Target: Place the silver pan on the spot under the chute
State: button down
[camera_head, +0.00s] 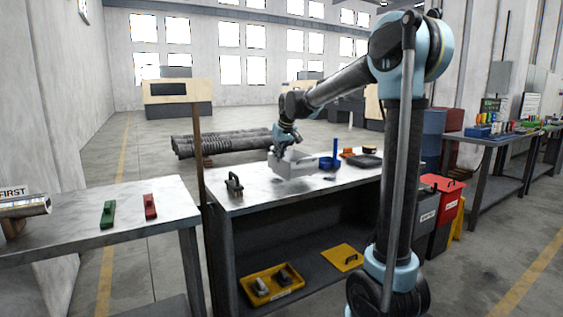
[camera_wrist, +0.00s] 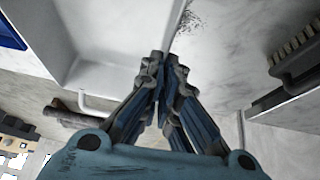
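The silver pan (camera_head: 293,165) is a pale, box-like tray with raised walls at the workbench's far left-middle. I cannot tell whether it rests on the top or hangs just above it. In the wrist view the pan (camera_wrist: 105,35) fills the upper left, with a handle loop at its near side. My gripper (camera_head: 284,142) points down at the pan's far side. In the wrist view its fingers (camera_wrist: 164,62) are close together at the pan's rim near a corner and look shut on it.
On the workbench (camera_head: 245,203) are a dark brush (camera_head: 234,185), a blue pan with upright handle (camera_head: 331,161) and a black pan (camera_head: 363,160). A left table (camera_head: 90,230) holds a green block (camera_head: 108,214) and a red block (camera_head: 150,206). A yellow tray (camera_head: 268,288) lies on the lower shelf.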

jog(key=shift+f, duration=0.9)
jog(key=c, duration=1.8)
grip_release()
jog(key=shift+r, duration=0.1)
jog(key=v, duration=1.2)
